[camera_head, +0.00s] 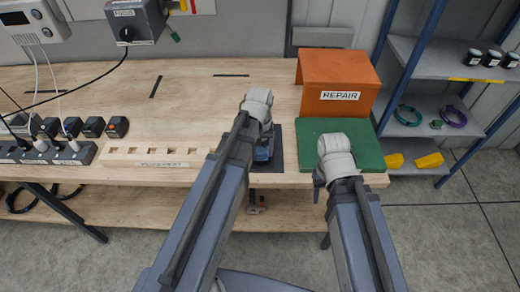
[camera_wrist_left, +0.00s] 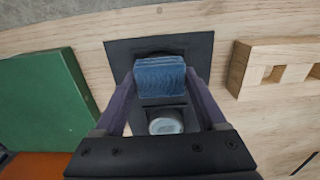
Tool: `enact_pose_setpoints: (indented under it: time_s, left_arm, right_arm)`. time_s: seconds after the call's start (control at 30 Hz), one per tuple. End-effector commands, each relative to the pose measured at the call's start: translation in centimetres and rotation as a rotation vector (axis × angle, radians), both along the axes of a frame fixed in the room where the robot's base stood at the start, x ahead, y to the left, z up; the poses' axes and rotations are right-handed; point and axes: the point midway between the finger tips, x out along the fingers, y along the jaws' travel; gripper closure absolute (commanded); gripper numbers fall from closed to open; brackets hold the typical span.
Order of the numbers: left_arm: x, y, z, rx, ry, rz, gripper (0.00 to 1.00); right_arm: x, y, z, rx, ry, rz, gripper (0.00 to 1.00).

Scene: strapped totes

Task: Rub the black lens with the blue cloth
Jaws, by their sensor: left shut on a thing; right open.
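My left gripper (camera_head: 264,150) is over the black mat (camera_head: 276,160) at the front of the bench. In the left wrist view its two fingers (camera_wrist_left: 160,85) are shut on the blue cloth (camera_wrist_left: 160,77), a thick folded pad. The pad is above the mat; I cannot tell whether it touches anything under it. A dark curved edge shows just behind the pad, perhaps the black lens, mostly hidden. A pale round disc in a dark housing (camera_wrist_left: 165,124) shows between the fingers. My right gripper (camera_head: 319,184) is open and empty at the green mat's front edge.
The green mat (camera_head: 368,152) lies right of the black mat, with an orange REPAIR box (camera_head: 338,72) behind it. A pale wooden slotted rack (camera_head: 150,163) and a power strip (camera_head: 60,155) are to the left.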

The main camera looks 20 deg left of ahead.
Motion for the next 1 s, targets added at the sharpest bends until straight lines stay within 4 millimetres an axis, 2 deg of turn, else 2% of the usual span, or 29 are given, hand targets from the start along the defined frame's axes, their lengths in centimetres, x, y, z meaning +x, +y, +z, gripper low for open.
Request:
enact_pose_setpoints:
  time_s: [0.03,0.4,0.77,1.0]
  left_arm:
    - [0.0,0.0,1.1,0.0,0.0,0.0,0.71]
    - [0.0,0.0,4.5,0.0,0.0,0.0,0.71]
    - [0.0,0.0,4.5,0.0,0.0,0.0,0.71]
    - [0.0,0.0,6.0,0.0,0.0,0.0,0.71]
  right_arm:
    - [0.0,0.0,1.1,0.0,0.0,0.0,0.5]
    - [0.0,0.0,4.5,0.0,0.0,0.0,0.5]
    - [0.0,0.0,4.5,0.0,0.0,0.0,0.5]
    - [0.0,0.0,6.0,0.0,0.0,0.0,0.5]
